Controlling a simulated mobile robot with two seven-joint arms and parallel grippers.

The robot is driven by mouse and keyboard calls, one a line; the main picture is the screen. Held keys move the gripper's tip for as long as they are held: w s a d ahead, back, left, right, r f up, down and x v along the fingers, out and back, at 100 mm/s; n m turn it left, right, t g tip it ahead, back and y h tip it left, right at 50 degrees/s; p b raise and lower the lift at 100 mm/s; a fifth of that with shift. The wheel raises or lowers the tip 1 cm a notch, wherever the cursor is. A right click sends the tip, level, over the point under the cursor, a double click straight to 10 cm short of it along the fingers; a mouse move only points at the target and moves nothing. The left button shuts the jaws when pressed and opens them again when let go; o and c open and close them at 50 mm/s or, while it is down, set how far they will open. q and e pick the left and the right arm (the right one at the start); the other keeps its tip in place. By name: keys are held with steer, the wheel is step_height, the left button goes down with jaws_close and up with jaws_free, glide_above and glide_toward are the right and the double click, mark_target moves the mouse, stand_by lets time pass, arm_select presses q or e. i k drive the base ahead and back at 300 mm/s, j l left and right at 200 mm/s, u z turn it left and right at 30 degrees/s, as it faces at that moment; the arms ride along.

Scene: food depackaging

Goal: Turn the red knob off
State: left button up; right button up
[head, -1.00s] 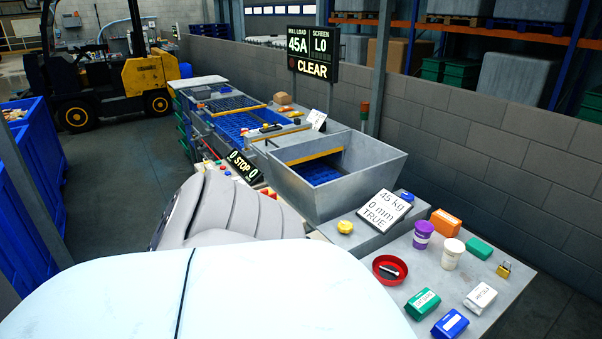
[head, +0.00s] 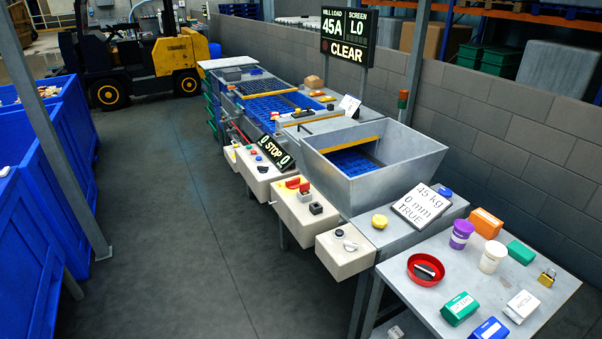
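A red knob (head: 292,183) sits on a yellow plate on top of a cream control box (head: 300,215), left of the grey metal hopper. A red button (head: 304,187) on a grey base stands close beside it, with a black switch (head: 316,208) nearer the front edge of the box. The knob is small here, and I cannot tell its exact setting. Neither of my grippers is in view.
The hopper (head: 372,165) and a table (head: 465,272) with a red bowl (head: 426,269), cups and small boxes lie to the right. Open floor (head: 190,230) lies left, beside blue bins (head: 35,245).

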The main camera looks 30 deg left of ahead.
mark_target(292, 183)
steer(key=u, duration=1)
steer(key=i+j+z, duration=0.1)
steer(key=i+j, duration=0.35)
